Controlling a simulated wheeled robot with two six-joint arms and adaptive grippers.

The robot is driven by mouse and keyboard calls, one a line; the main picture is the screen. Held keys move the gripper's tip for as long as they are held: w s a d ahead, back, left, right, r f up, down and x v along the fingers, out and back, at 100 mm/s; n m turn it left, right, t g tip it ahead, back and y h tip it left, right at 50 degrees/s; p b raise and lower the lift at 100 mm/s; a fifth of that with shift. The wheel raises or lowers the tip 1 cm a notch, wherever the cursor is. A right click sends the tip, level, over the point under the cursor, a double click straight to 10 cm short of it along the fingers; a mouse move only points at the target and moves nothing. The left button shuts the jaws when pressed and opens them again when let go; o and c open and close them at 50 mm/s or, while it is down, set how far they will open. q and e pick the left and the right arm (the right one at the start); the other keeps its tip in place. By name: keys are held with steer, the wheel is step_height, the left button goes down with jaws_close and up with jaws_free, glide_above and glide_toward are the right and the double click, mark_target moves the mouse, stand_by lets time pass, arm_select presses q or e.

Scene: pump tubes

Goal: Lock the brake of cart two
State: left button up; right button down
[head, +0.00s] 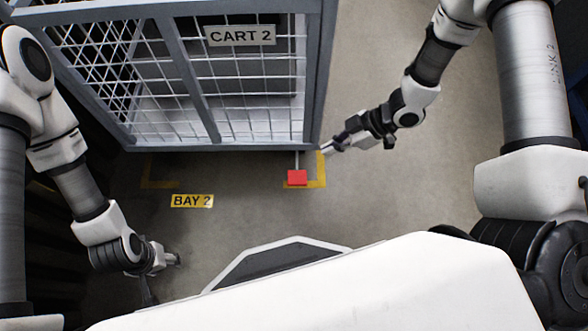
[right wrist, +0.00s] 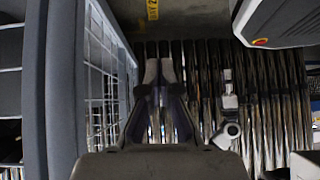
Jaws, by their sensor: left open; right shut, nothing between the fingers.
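Cart two (head: 225,80) is a grey wire-mesh cage with a "CART 2" sign (head: 240,35), at the top left of the head view. A red brake pedal (head: 297,177) sticks out on a thin stem below the cart's front right corner. My right gripper (head: 327,149) is shut and empty beside that corner, just right of and above the pedal in the picture. In the right wrist view its fingers (right wrist: 160,75) point away, with the cart's mesh side (right wrist: 100,75) to their left. The pedal cannot be made out there. My left gripper (head: 165,280) is open and empty, low over the floor at lower left.
Yellow corner marks (head: 318,172) and a "BAY 2" label (head: 192,201) lie on the floor by the cart. The floor right of the cart (head: 375,60) is clear. The right wrist view shows a row of shiny upright tubes (right wrist: 270,110) in the background.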

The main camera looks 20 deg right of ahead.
arm_select(q)
step_height(320, 180, down, 8)
steer(key=b, duration=0.5)
arm_select(e)
step_height(320, 180, down, 6)
steer(key=w+d, duration=0.1)
steer(key=w, duration=0.1)
steer(key=shift+w+f+t, duration=0.2)
steer(key=shift+w+t, duration=0.15)
steer(key=shift+t, duration=0.05)
arm_select(q)
steer(key=shift+w, duration=0.1)
arm_select(e)
steer(key=shift+d, duration=0.1)
steer(key=b, duration=0.7)
glide_above(302, 171)
step_height(302, 171, down, 8)
steer(key=shift+r, duration=0.1)
step_height(302, 171, down, 3)
steer(key=shift+w+f+b, duration=0.1)
steer(key=shift+f+b, duration=0.05)
steer(key=shift+b, duration=1)
arm_select(q)
step_height(302, 171, down, 9)
steer(key=shift+w, duration=0.1)
